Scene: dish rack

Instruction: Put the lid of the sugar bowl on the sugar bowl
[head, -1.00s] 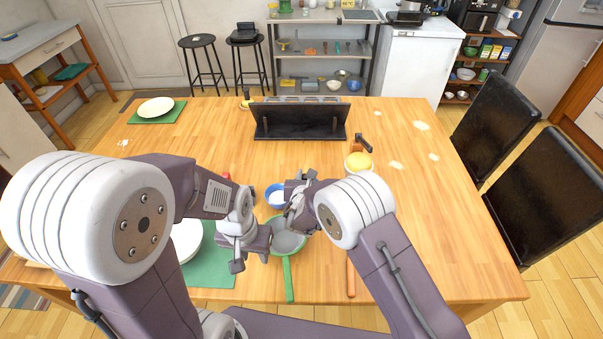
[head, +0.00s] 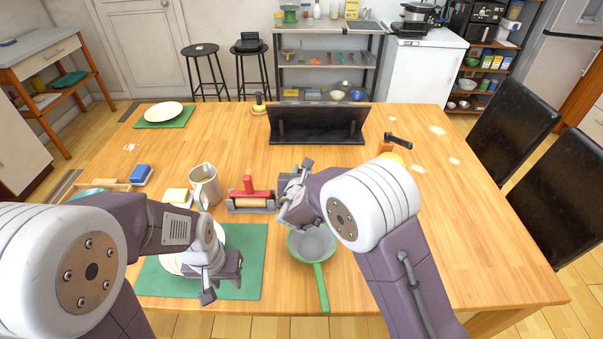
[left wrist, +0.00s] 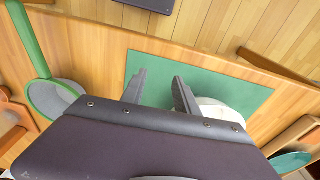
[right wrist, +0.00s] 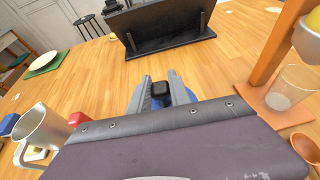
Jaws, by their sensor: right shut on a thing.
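My right gripper (head: 290,195) is shut on a small black knob (right wrist: 160,89), which looks like the knob of the sugar bowl's lid. Something blue (right wrist: 181,97) shows around and below the knob in the right wrist view; I cannot tell whether it is the lid or the sugar bowl. The sugar bowl is not clearly visible in the head view now, as the right gripper covers that place. Whether lid and bowl touch is hidden. My left gripper (left wrist: 160,88) is open and empty above the green mat (left wrist: 150,63) and white plate.
A strainer (head: 312,243) with a green handle lies just in front of the right gripper. A metal pitcher (head: 205,186) and a red-handled item (head: 251,193) stand to the left. A wooden stand with a glass (right wrist: 293,88) is at right. The table's back middle holds a black rack (head: 318,124).

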